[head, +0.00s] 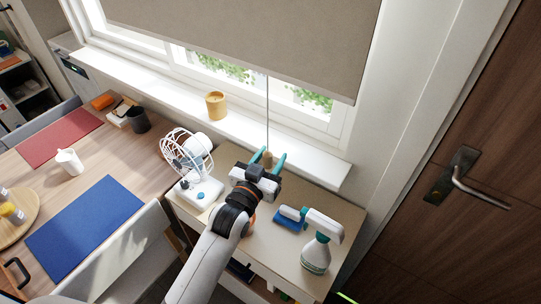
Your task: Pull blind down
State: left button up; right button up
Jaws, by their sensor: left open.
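The grey-beige blind (250,35) covers the upper part of the window, and its bottom edge slants across the view. A thin pull cord (268,115) hangs below it in front of the window and sill. At its lower end is a small tan knob (267,158). My left gripper (268,159) is open, with its two teal fingers on either side of the knob in the picture. Whether the fingers touch the knob cannot be told. My right gripper is not in view.
A wire-cage fan (188,158), a blue item (289,221) and a spray bottle (316,250) stand on the cabinet (262,256) around my left arm. A yellow cup (216,105) stands on the windowsill (172,97). A wooden door (480,225) is at right.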

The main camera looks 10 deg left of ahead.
pick_arm(q)
jog(key=shift+w+a, duration=0.1)
jog(key=shift+w, duration=0.1)
jog(key=shift+a+f, duration=0.1)
jog(key=shift+a, duration=0.1)
grip_shut()
notch_tip(320, 180, down, 5)
jog(key=b, duration=0.2)
jog(key=shift+d+b, duration=0.1)
jog(key=shift+b, duration=0.3)
jog(key=shift+c, duration=1.3)
grip_release()
jog(key=shift+o, duration=1.3)
jog(key=shift+s+d+r, duration=0.1)
jog(key=shift+d+r, duration=0.1)
jog(key=shift+d, duration=0.1)
